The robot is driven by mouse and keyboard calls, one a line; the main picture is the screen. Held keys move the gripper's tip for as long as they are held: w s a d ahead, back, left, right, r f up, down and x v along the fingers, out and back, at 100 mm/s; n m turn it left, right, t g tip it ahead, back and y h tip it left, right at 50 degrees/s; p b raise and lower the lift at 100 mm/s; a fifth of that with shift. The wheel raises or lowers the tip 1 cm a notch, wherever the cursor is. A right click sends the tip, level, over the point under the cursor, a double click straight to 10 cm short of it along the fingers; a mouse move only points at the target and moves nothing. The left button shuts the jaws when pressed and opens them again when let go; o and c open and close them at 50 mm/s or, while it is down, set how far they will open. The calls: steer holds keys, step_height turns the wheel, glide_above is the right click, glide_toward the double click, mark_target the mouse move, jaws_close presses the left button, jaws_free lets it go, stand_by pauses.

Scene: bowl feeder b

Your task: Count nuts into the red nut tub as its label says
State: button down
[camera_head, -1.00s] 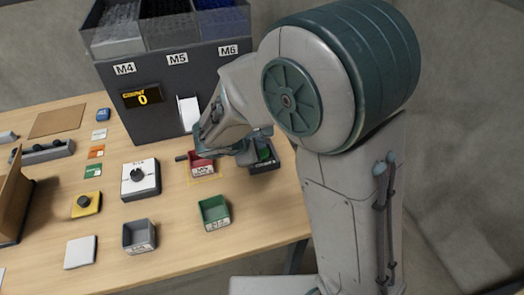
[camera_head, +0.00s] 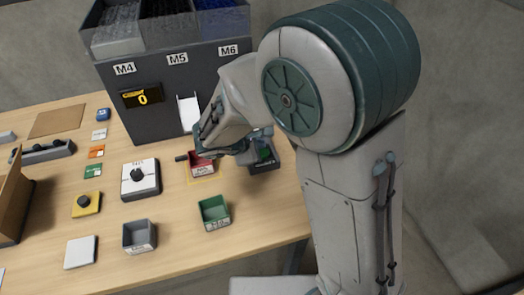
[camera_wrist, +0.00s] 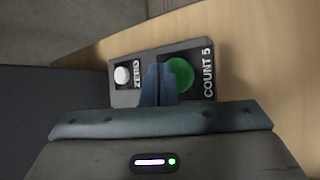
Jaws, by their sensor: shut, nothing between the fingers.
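The red nut tub (camera_head: 203,168) sits on a yellow-outlined spot on the table, below the feeder's chute (camera_head: 188,113); my gripper partly covers it in the head view, and its label is too small to read. The counter display (camera_head: 142,96) shows 0. A dark button box (camera_head: 264,160) stands right of the tub. In the wrist view it has a white ZERO button (camera_wrist: 122,75) and a green COUNT 5 button (camera_wrist: 180,73). My gripper (camera_wrist: 158,72) is shut and empty, its fingertips over the box between the two buttons, overlapping the green one's left edge. Contact cannot be told.
The grey feeder (camera_head: 165,70) has bins marked M4, M5 and M6. A green tub (camera_head: 214,212), a grey tub (camera_head: 139,237) and a white box with a black knob (camera_head: 140,178) stand on the table. A cardboard piece (camera_head: 10,200) stands at the left.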

steer(key=shift+f, duration=0.15)
steer(key=shift+f+b, duration=0.25)
steer(key=shift+b, duration=0.25)
steer(key=shift+f+b, duration=0.45)
steer(key=shift+b, duration=0.05)
stand_by(0.3)
steer(key=shift+r, duration=0.15)
stand_by(0.3)
steer(key=shift+r+p, duration=0.6)
steer(key=shift+r, duration=0.15)
step_height(320, 180, up, 5)
steer(key=p, duration=0.3)
steer(key=shift+p, duration=0.35)
stand_by(2.1)
